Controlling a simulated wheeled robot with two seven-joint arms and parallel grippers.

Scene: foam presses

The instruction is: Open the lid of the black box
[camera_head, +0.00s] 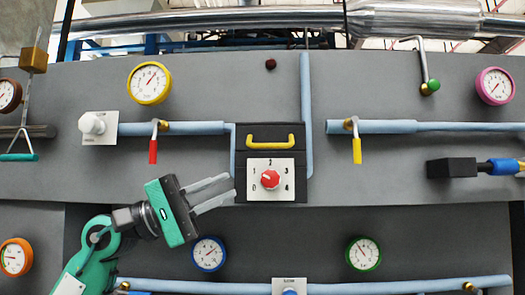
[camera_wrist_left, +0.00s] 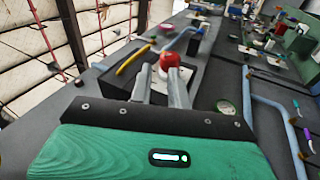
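The black box (camera_head: 241,170) is on the grey panel in the middle of the head view. A yellow handle (camera_head: 271,143) is on its upper part, which looks closed. Below the handle is a white numbered plate (camera_head: 256,193) with a red knob (camera_head: 270,180). My left gripper (camera_head: 232,187) is at the box's lower left edge, fingers apart and empty, pointing right. In the left wrist view the red knob (camera_wrist_left: 172,61) shows just beyond and between the fingertips (camera_wrist_left: 161,84), and the yellow handle (camera_wrist_left: 133,59) is to the left. My right gripper is not in view.
Blue pipes flank the box, with a red-handled valve (camera_head: 153,150) to the left and a yellow-handled valve (camera_head: 356,150) to the right. Gauges, such as the blue one (camera_head: 209,253), are spread over the panel. A black connector block (camera_head: 451,168) protrudes at the right.

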